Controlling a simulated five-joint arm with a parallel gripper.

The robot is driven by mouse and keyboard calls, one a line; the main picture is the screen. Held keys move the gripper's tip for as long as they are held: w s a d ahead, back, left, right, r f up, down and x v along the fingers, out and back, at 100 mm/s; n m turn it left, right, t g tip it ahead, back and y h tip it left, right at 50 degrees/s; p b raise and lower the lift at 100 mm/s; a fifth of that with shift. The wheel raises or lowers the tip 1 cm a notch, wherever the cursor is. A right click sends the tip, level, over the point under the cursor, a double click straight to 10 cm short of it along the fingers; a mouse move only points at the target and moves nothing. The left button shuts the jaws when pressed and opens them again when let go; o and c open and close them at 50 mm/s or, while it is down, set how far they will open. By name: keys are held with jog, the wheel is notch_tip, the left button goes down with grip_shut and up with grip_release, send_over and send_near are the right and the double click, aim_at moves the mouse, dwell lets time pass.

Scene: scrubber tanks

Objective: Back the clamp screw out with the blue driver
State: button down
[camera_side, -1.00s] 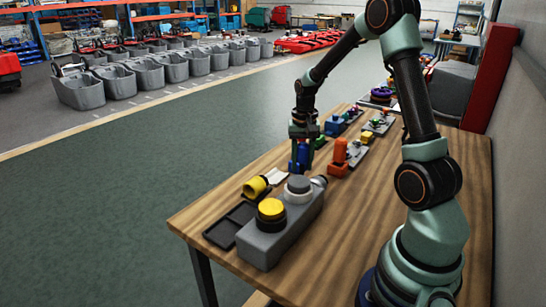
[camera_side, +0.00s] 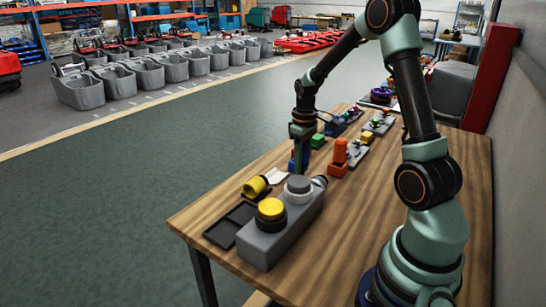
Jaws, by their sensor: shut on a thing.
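My gripper (camera_side: 301,146) points down over the far left part of the wooden bench. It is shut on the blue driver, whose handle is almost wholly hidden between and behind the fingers. A blue block (camera_side: 294,165) shows just under the fingertips, like a stand, and the driver appears upright at it. I cannot make out the clamp screw; small fixtures with coloured parts, such as a grey plate with a yellow block (camera_side: 367,137), lie farther back.
An orange driver (camera_side: 340,150) stands upright in a red-orange block close right of my gripper. A green block (camera_side: 318,141) is just behind. In front are a grey box with a yellow button (camera_side: 271,208), a black tray (camera_side: 222,231) and a yellow cup (camera_side: 255,187).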

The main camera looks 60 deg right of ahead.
jog(key=n, duration=0.5)
jog(key=shift+n, duration=0.3)
jog(key=n, duration=0.4)
jog(key=shift+n, duration=0.4)
jog(key=shift+r, duration=1)
